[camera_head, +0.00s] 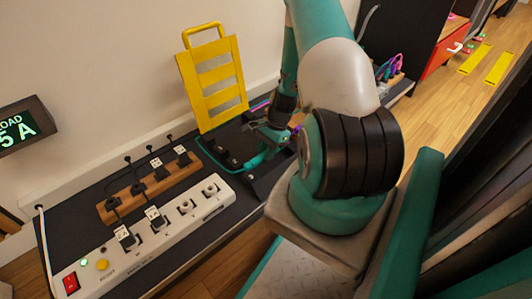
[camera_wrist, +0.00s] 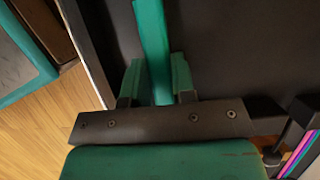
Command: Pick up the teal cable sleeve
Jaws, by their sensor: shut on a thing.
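The teal cable sleeve (camera_wrist: 152,40) is a long narrow strip in the wrist view, running from the top edge down between my fingers. My gripper (camera_wrist: 156,76) has a teal finger on each side of the sleeve and is shut on it. In the camera_head view my gripper (camera_head: 268,138) is low over the right part of the dark bench top. I cannot tell whether the sleeve touches the bench.
A white power strip (camera_head: 160,238) and a wooden block with sockets and black plugs (camera_head: 150,190) lie on the dark bench (camera_head: 75,222) to the left. A yellow slotted rack (camera_head: 213,85) stands at the wall behind my gripper. Purple and teal cables (camera_head: 389,67) stand further right.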

